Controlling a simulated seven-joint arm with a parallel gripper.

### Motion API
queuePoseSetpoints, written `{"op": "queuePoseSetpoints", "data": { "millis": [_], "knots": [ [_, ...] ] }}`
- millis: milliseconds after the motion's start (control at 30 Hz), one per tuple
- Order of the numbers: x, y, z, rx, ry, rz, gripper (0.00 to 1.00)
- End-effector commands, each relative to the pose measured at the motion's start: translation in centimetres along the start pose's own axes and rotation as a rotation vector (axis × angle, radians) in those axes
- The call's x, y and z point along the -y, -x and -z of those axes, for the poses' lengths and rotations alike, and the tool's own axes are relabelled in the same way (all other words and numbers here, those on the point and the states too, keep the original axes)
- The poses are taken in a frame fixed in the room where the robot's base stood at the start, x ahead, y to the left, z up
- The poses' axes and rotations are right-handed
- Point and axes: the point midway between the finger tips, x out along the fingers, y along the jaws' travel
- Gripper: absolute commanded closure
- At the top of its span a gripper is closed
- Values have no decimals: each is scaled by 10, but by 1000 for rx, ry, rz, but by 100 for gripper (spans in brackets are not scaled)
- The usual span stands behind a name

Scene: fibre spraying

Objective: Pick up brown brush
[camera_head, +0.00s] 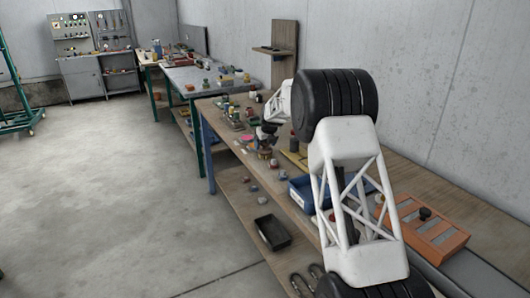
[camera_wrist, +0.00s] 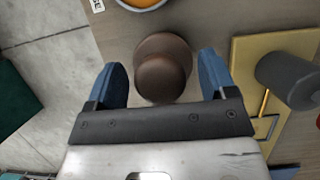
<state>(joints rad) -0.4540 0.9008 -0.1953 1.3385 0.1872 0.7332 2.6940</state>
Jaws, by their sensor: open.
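A round, dark brown object, which looks like the brown brush seen from above (camera_wrist: 163,72), stands on the wooden table in the wrist view. Its rounded top is nearest the camera, over a wider round part. My gripper (camera_wrist: 162,62) is open, with one blue finger on each side of the brown object and a visible gap on both sides. In the head view my gripper (camera_head: 265,138) is low over the workbench (camera_head: 232,160), near its left edge. The brush cannot be told apart there among the small items and the gripper.
In the wrist view a yellow board (camera_wrist: 245,70) with a grey cylinder (camera_wrist: 288,80) lies close on the right. An orange round item (camera_wrist: 145,3) is at the top edge. In the head view a blue bin (camera_head: 300,193) and an orange box (camera_head: 425,230) sit nearer.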

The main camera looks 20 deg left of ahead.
Motion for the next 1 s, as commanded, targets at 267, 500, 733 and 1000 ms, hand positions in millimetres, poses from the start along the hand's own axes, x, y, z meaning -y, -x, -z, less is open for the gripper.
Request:
{"op": "queuePoseSetpoints", "data": {
  "millis": [267, 500, 733, 1000],
  "knots": [
    [0, 0, 0, 0, 0, 0, 41],
    [0, 0, 0, 0, 0, 0, 77],
    [0, 1, 0, 0, 0, 0, 81],
    [0, 14, -6, 3, 0, 1, 81]
  ]
}}
